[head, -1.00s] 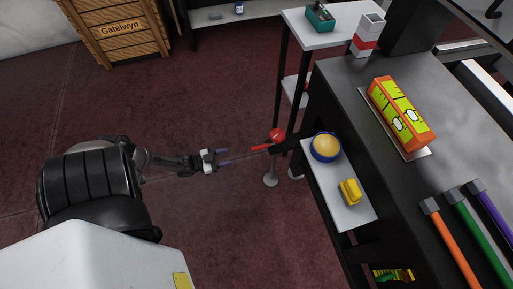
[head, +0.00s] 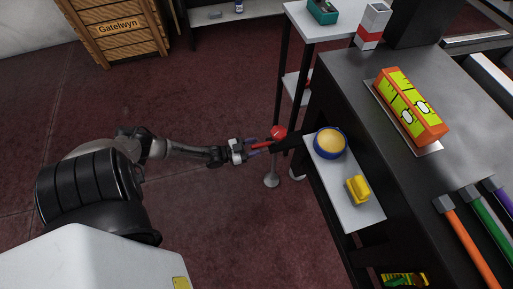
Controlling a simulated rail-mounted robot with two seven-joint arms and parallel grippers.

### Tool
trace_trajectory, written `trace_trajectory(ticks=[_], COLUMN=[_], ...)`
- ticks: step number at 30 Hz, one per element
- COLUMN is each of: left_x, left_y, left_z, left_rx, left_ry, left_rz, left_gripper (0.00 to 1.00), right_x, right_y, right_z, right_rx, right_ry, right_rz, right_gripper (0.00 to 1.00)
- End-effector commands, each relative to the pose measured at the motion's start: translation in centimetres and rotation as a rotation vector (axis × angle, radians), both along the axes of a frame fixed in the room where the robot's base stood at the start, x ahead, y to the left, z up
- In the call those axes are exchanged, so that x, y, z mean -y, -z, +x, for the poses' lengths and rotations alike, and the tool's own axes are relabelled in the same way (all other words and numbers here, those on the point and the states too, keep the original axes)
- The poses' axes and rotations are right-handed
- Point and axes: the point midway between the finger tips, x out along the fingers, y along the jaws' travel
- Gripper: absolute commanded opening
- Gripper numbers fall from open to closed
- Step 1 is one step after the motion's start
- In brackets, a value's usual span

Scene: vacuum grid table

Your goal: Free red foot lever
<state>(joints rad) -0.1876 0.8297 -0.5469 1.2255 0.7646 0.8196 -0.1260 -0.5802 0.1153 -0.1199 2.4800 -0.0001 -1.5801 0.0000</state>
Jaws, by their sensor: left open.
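The red foot lever (head: 278,133) has a round red end and a thin red bar that points left. It sits low beside the dark table's left side, near a dark bracket. My left gripper (head: 258,147) comes in from the left and is open. Its fingers reach the tip of the red bar, one on each side as far as I can see. I cannot tell whether they touch it. My right gripper is not in view.
A white side shelf (head: 345,190) holds a blue bowl (head: 330,143) and a yellow object (head: 358,189). The dark table (head: 400,190) carries an orange and yellow-green box (head: 411,105) and several colored-handled tools. A wooden crate (head: 118,30) stands at the back left. Floor around my left arm is clear.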

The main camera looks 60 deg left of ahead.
Motion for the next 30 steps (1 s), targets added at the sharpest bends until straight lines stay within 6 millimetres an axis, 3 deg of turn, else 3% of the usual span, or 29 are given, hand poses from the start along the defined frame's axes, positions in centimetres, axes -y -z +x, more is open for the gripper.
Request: trace_trajectory(ticks=[6, 16, 30], left_x=[0.21, 0.24, 0.23], left_y=[0.02, -0.06, -0.05], left_z=[1.16, 1.32, 1.30], left_rx=[0.000, 0.000, 0.000], left_ry=[0.000, 0.000, 0.000], left_rz=[0.000, 0.000, 0.000], left_gripper=[0.45, 0.45, 0.00], right_x=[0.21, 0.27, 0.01], right_y=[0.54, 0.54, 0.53], right_z=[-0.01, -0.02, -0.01], right_rx=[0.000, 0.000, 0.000], right_ry=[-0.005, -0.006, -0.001], right_rz=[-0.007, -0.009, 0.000], right_gripper=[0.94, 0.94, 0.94])
